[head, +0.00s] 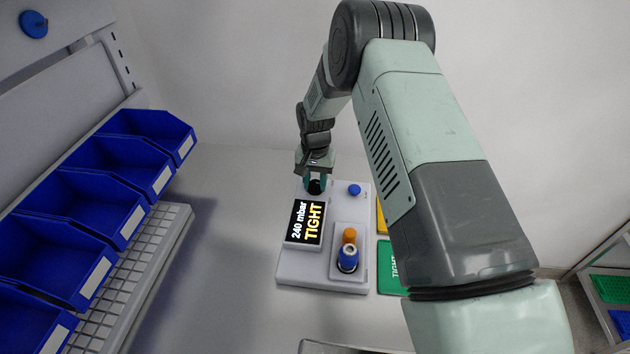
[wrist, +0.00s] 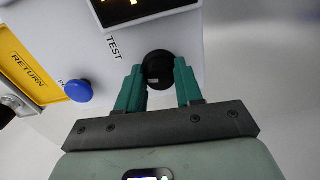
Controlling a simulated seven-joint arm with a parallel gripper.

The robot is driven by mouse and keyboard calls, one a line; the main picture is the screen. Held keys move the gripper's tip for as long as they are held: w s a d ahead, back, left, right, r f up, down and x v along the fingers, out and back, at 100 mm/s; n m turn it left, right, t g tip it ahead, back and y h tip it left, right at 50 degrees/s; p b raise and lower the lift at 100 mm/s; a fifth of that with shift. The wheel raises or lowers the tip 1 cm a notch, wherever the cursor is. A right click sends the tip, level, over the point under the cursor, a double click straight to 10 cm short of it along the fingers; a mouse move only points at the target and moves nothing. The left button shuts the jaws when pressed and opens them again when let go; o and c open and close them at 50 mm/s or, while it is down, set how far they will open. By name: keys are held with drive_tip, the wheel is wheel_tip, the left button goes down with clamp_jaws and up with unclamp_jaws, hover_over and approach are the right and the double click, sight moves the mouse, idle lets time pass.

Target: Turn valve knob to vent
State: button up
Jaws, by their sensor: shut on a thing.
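The black valve knob (wrist: 157,68) sits on the white test unit next to the word TEST. My gripper (wrist: 159,84) has its two green fingers on either side of the knob and is shut on it. In the head view the knob (head: 315,187) shows between the fingertips of my gripper (head: 316,180) at the far end of the unit (head: 288,270). A pale mark shows on the knob's near side in the wrist view. The word for vent cannot be seen. The unit's display (head: 306,222) reads 240 mbar TIGHT.
A blue button (head: 355,190) is right of the knob. An orange part and a blue-topped part (head: 348,260) stand in a recess on the unit. A yellow RETURN tray (wrist: 25,70) and a green TIGHT tray (head: 388,270) lie right of the unit. Blue bins (head: 95,205) line the left.

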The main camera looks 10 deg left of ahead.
sight(316, 183)
drive_tip(key=n, duration=0.5)
drive_tip(key=shift+n, duration=0.3)
drive_tip(key=n, duration=0.5)
drive_tip(key=shift+d+n, duration=0.1)
drive_tip(key=shift+n, duration=0.2)
drive_tip(key=o, duration=1)
drive_tip(key=shift+o, duration=0.2)
drive_tip(key=shift+r, duration=0.1)
wheel_tip(316, 183, up, 11)
drive_tip(key=shift+f, duration=0.2)
